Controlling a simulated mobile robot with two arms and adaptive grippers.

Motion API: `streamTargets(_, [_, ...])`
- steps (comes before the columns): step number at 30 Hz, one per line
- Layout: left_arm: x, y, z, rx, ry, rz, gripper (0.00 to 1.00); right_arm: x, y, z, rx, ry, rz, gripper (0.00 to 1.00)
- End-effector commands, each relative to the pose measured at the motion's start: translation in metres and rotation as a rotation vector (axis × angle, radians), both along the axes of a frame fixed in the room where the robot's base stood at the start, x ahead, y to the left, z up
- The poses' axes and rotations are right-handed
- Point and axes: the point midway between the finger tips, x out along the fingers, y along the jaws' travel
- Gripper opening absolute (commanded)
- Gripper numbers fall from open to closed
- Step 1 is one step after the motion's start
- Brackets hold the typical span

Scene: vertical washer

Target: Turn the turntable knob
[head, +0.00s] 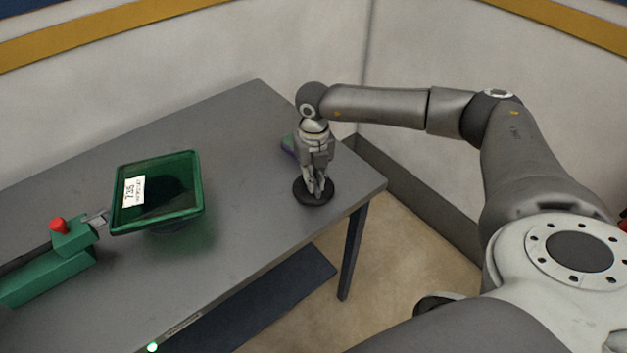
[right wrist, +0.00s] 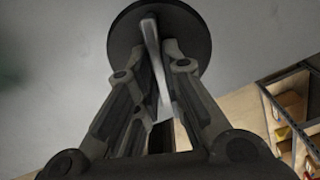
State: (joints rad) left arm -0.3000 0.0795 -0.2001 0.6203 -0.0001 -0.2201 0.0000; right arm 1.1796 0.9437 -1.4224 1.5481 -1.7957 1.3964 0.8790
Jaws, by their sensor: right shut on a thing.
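The turntable knob is a round dark disc (head: 327,194) with a thin upright grey fin (right wrist: 151,40), near the right end of the grey table. In the head view my right gripper (head: 316,190) points straight down over the disc. In the right wrist view the two fingers of the right gripper (right wrist: 158,75) stand on both sides of the fin and are shut on it. The fingers hide part of the fin and disc. My left gripper is not in view.
A green tray (head: 128,225) with a white label stands left of the knob. A green device with a red button (head: 58,225) is at the far left. A purple and green item (head: 288,146) lies behind the gripper. The table's right edge (head: 372,191) is close to the knob.

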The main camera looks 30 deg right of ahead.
Motion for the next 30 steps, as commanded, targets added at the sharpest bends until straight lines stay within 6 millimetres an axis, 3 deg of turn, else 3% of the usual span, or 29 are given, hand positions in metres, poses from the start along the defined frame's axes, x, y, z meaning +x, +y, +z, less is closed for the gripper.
streamTargets(30, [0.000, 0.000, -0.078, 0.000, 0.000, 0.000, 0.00, 0.002, -0.004, -0.002, -0.001, -0.003, 0.956, 0.00])
